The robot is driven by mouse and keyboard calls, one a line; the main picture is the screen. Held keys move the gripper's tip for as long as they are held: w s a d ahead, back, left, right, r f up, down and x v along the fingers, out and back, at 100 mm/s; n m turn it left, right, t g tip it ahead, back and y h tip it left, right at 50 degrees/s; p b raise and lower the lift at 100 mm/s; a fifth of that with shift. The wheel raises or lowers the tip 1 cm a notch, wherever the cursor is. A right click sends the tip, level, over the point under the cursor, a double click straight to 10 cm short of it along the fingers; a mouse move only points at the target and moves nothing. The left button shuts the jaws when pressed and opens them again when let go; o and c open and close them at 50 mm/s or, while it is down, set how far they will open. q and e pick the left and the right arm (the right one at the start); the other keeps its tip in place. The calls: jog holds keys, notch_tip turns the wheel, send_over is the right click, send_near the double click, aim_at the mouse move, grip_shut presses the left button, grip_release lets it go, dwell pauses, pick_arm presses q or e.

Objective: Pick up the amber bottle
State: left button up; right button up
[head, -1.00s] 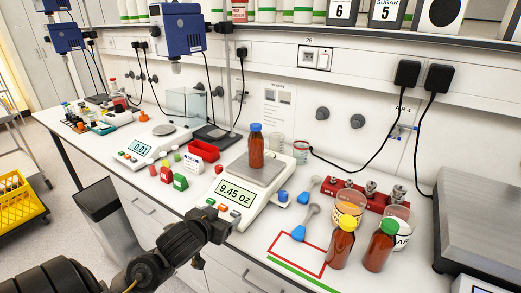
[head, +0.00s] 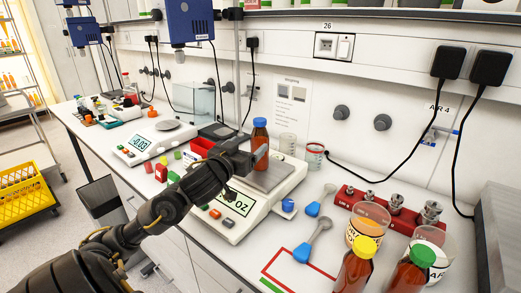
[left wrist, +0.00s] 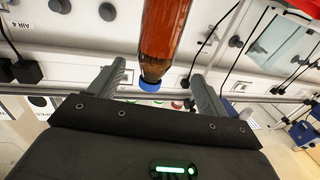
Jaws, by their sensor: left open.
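An amber bottle with a blue cap (head: 260,138) stands upright on the plate of a white scale (head: 250,205). My left gripper (head: 247,160) is open at the bottle's left side, level with its body. In the left wrist view the same bottle (left wrist: 163,38) appears upside down, cap downward, between the directions of the two open fingers (left wrist: 160,78). No grip on it shows, and I cannot tell how deep it is between the fingers. Two more amber bottles, one yellow-capped (head: 355,268) and one green-capped (head: 412,270), stand at the front right. My right gripper is not in view.
Blue scoops (head: 313,240), a red weight block (head: 390,212) and clear cups (head: 368,222) lie right of the scale. A red bin (head: 203,147) and small coloured boxes stand to its left. A vertical stand rod rises behind the gripper.

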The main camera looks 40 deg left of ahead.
aim_at(255, 142)
pick_arm(q)
jog(key=shift+w+a, duration=0.15)
jog(key=shift+w, duration=0.8)
jog(key=x, duration=0.5)
jog(key=shift+w+d+f, duration=0.1)
jog(key=shift+w+d, duration=0.05)
jog(key=shift+d, duration=0.15)
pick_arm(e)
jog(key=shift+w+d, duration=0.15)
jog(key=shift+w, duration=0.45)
